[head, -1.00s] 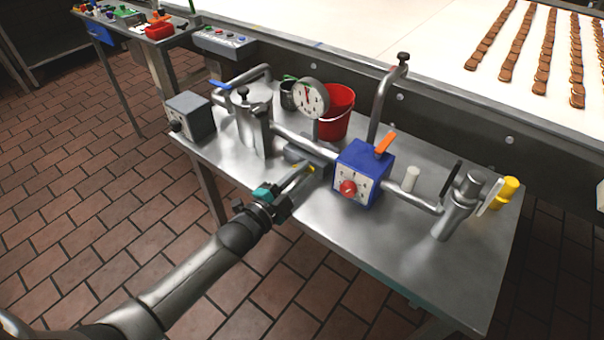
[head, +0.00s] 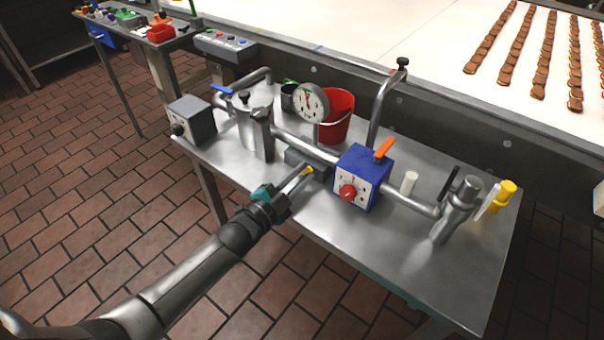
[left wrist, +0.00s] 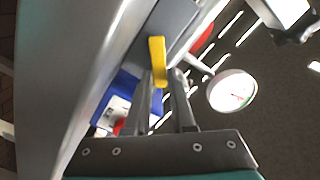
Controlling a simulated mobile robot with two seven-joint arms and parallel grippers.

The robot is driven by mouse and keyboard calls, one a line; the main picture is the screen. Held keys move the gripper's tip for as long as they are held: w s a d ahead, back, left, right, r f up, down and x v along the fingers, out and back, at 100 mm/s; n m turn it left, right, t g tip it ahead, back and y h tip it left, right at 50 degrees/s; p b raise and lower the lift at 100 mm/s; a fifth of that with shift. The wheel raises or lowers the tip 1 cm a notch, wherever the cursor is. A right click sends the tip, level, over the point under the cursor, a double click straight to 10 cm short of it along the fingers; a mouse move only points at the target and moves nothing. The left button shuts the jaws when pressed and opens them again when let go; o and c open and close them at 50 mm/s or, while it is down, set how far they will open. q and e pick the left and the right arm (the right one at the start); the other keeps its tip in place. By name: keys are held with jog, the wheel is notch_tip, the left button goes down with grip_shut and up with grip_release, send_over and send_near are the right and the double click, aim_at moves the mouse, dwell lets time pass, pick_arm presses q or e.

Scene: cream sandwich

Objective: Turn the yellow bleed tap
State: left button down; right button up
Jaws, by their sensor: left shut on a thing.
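The yellow bleed tap (left wrist: 157,62) shows large in the left wrist view, a yellow lever on a grey block (left wrist: 172,28). In the head view the tap (head: 309,170) is a small yellow spot beside the grey block (head: 307,158), below the pipe. My left gripper (head: 305,174) reaches in from the lower left with its fingertips at the tap. In the left wrist view the gripper (left wrist: 165,85) has its two fingers on either side of the tap's lower end, shut on it. My right gripper is not in view.
A blue box (head: 361,178) with a red knob and orange lever stands right of the tap. A round gauge (head: 311,102) and red bucket (head: 337,115) are behind. The steel table (head: 330,235) is bare in front.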

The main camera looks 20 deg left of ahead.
pick_arm(q)
jog(key=shift+a+r+n+p, duration=0.25)
jog(key=shift+r+n+p, duration=0.15)
jog(key=shift+n, duration=0.5)
jog(key=shift+w+a+n, duration=0.1)
jog(key=shift+n, duration=0.4)
jog(key=shift+w+a+r+n+p, duration=0.15)
jog(key=shift+n+p, duration=0.1)
jog(key=shift+n, duration=0.35)
jog(key=shift+a+n+p, duration=0.15)
jog(key=shift+n+p, duration=0.1)
jog(key=shift+n, duration=0.35)
jog(key=shift+w+a+r+n, duration=0.1)
jog(key=shift+a+n, duration=0.25)
jog(key=shift+n, duration=0.75)
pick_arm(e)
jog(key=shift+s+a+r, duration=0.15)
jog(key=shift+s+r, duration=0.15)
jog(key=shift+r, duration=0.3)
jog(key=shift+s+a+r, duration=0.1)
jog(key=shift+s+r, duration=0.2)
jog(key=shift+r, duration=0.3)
pick_arm(q)
jog(key=c, duration=0.8)
grip_release()
jog(key=shift+o, duration=0.2)
